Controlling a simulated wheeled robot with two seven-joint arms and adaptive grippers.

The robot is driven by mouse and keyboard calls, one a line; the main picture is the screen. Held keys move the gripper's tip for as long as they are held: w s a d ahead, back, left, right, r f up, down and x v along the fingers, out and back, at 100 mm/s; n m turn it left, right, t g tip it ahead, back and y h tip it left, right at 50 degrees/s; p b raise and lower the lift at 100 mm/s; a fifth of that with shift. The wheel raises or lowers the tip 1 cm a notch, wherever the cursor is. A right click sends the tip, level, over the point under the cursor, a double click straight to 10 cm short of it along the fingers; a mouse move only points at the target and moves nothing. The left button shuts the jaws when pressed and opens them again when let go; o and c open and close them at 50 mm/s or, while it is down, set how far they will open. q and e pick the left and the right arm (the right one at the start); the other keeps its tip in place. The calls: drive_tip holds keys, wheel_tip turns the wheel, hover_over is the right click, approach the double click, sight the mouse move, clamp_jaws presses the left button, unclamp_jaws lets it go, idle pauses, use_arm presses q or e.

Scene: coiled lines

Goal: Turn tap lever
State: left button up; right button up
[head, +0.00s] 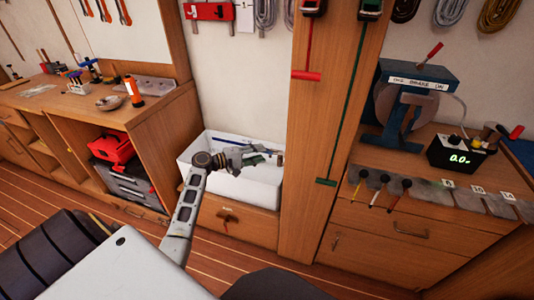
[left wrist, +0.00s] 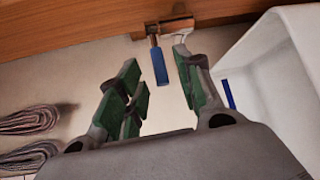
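The tap (left wrist: 172,27) is in the left wrist view at the top middle, a brownish metal body against a wooden edge. Its blue lever (left wrist: 160,67) shows between and beyond my fingertips. My left gripper (left wrist: 157,80) is open, with green pads on its fingers and nothing visible held. The right finger's tip overlaps the tap in the picture; I cannot tell whether they touch. In the head view my left gripper (head: 255,157) is over the white sink (head: 245,187), and I cannot make out the tap there. My right gripper is not in view.
The sink wall (left wrist: 290,80) is close on the right in the left wrist view. Coiled lines (left wrist: 28,120) are at its left. In the head view a wooden post (head: 310,150) stands right of the sink, and a workbench (head: 150,108) stands left.

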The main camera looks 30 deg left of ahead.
sight(267, 152)
use_arm(q)
drive_tip(key=shift+x, duration=2.1)
clamp_jaws()
